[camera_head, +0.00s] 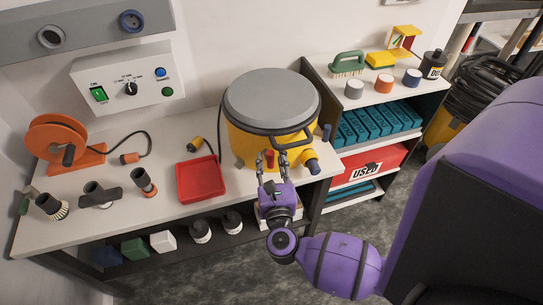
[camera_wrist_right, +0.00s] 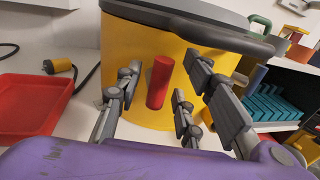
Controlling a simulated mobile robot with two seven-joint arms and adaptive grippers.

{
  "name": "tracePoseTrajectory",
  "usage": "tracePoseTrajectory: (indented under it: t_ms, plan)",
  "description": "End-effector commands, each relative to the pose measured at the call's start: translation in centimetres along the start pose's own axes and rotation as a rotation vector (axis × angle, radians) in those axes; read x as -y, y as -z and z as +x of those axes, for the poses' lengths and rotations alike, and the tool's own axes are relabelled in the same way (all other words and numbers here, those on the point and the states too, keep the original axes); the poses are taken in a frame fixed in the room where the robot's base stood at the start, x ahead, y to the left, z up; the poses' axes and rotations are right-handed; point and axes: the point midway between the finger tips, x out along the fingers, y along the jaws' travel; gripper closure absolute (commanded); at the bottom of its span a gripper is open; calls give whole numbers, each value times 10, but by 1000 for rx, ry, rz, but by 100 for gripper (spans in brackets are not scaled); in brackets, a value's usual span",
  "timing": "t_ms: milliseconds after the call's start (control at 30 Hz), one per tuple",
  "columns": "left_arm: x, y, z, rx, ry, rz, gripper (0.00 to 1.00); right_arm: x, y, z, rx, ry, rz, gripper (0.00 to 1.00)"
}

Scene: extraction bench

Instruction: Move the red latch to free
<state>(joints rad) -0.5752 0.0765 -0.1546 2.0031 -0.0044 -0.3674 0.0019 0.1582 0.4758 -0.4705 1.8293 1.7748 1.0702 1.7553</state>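The red latch (camera_head: 269,161) is a short red cylinder on the front of the yellow canister (camera_head: 240,143), which has a grey lid. In the right wrist view the latch (camera_wrist_right: 159,82) stands nearly upright, tilted slightly right, against the yellow wall. My right gripper (camera_head: 271,157) reaches up to the canister's front. Its fingers are open on either side of the latch, with visible gaps in the wrist view. Whether the fingertips touch the canister cannot be told. My left gripper is not in view.
A red tray (camera_head: 201,180) lies left of the canister, with a yellow plug and cable (camera_head: 194,144) behind it. A dark handle (camera_wrist_right: 205,32) runs above the latch. A shelf (camera_head: 382,97) with jars and teal items stands right. An orange reel (camera_head: 57,140) is far left.

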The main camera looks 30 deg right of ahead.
Motion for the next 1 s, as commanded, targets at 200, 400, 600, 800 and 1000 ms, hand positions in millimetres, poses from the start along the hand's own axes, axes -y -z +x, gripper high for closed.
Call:
tracePoseTrajectory:
  t_ms: [200,400,600,800,1000]
  plan:
    - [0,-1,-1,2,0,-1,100,0,0,12,0,0,0,64]
    - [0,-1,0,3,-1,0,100,0,1,12,-1,0,-1,64]
    - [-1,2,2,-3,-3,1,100,0,1,12,-1,0,-1,89]
    - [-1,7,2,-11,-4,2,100,1,1,12,-1,2,-2,100]
    - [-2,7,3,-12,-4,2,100,2,3,11,1,5,-29,100]
